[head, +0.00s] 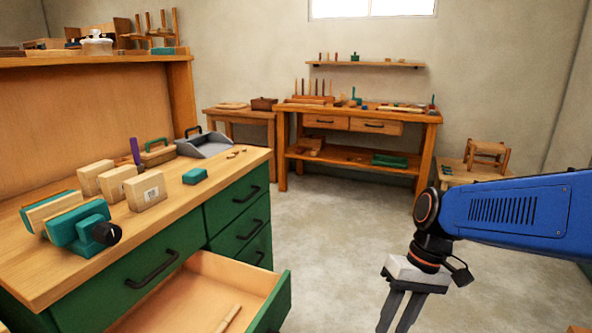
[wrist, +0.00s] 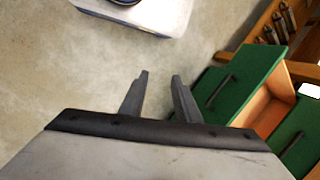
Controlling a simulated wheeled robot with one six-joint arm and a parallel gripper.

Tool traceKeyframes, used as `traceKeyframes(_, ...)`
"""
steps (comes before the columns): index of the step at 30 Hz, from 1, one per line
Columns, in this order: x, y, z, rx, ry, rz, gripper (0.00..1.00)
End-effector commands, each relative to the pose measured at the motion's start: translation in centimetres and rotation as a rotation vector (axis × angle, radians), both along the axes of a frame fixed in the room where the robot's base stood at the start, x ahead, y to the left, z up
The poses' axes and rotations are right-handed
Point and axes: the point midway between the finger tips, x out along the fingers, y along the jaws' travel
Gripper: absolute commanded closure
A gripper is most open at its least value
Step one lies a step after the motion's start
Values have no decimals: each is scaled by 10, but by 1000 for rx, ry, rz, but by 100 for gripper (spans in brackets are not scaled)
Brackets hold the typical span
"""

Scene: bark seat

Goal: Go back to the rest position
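My gripper (head: 400,308) hangs at the lower right of the head view, pointing down over the bare floor. Its fingertips are cut off or near the bottom edge there. In the wrist view the two fingers of my gripper (wrist: 159,78) stand apart with only grey floor between them. It is open and empty. My blue arm reaches in from the right edge of the head view.
The green workbench (head: 226,166) on the left has an open lower drawer (head: 278,300) with a wooden stick (head: 229,318) inside. A teal vise (head: 84,232) and wooden blocks (head: 146,190) stand on its top. A second bench (head: 428,150) stands behind. The middle floor (head: 330,230) is clear.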

Motion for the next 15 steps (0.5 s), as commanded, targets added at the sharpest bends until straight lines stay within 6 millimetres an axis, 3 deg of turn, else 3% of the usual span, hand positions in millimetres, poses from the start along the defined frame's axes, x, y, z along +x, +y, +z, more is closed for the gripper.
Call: traceKeyframes(15, -42, -57, 22, -181, -350, -129, 71)
